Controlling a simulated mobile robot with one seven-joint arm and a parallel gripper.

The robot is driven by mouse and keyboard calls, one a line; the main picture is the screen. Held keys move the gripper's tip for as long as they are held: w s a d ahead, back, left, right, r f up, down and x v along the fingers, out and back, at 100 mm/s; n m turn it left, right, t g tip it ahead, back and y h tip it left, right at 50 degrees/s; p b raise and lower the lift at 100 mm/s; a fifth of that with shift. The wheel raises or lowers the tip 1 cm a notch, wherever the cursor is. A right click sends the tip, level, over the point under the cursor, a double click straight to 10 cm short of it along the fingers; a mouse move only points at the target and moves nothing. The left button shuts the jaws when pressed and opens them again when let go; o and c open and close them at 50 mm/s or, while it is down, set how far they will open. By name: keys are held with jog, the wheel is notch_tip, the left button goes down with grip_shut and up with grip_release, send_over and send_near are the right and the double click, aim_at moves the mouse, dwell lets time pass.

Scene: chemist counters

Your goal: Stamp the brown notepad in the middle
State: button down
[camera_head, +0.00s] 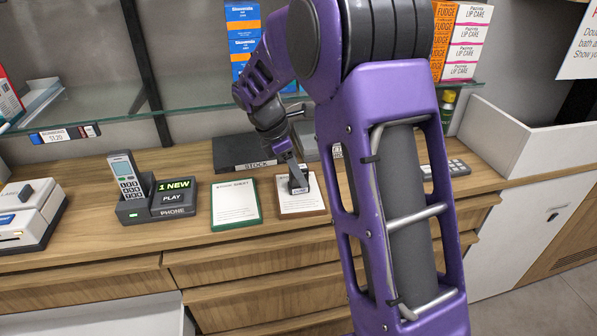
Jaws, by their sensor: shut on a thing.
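The brown notepad (302,207) lies on the wooden counter, its white sheet facing up, with my arm to its right. My gripper (295,171) points down over the upper middle of this notepad. It is shut on a small dark stamp (299,187) with a pale label. The stamp overlaps the sheet in the picture; I cannot tell whether it touches the paper. Any mark under the stamp is hidden. A green notepad (236,222) lies just left of the brown one, apart from it.
A phone in its dock (150,197) and a white machine (28,215) stand at left. A dark STOCK box (240,153) sits behind the notepads. A glass shelf (205,107) with boxes runs above. My arm hides the counter to the right.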

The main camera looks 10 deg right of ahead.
jog(key=shift+r+p, duration=3.1)
jog(key=shift+r, duration=0.4)
jog(key=shift+f, duration=0.1)
